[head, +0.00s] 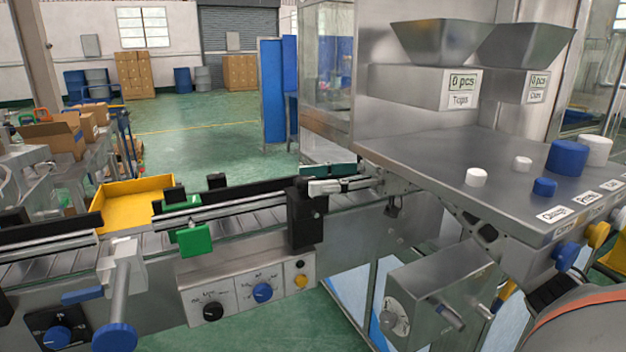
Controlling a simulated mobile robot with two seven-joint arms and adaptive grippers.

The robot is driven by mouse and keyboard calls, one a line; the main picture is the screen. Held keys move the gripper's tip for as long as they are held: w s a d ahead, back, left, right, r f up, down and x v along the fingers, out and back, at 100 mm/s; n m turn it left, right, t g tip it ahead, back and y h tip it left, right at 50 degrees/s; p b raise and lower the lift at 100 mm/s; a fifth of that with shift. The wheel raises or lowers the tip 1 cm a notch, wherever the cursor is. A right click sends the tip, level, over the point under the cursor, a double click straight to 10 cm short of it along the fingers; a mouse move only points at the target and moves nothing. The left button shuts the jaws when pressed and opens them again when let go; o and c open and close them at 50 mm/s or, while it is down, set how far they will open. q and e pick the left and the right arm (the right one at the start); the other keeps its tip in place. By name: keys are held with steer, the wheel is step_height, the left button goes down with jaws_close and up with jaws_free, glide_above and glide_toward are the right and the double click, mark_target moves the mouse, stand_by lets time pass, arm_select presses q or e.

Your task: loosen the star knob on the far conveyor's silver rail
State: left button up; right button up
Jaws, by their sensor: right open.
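A silver rail (232,208) runs along the conveyor (50,268) at left and centre. Two small dark knob-like parts, one (175,193) left and one (217,181) right, stand by the rails; they are too small to tell whether either is the star knob. A green block (194,240) is at the conveyor's near side. My right gripper (548,292) shows only as a dark part at the lower right, beside my grey arm link with an orange band. It is open, far from the rail; its fingertips are not clear. My left gripper is out of view.
A steel table (440,160) with white and blue caps fills the right. A grey box (440,300) with a dial hangs below it. A control panel (245,285), a blue-ended handle (115,335) and a black block (304,218) stand along the conveyor's front. A yellow tray (135,205) lies behind.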

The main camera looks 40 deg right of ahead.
steer(key=v, duration=0.6)
steer(key=shift+d, duration=0.2)
steer(key=shift+s, duration=0.1)
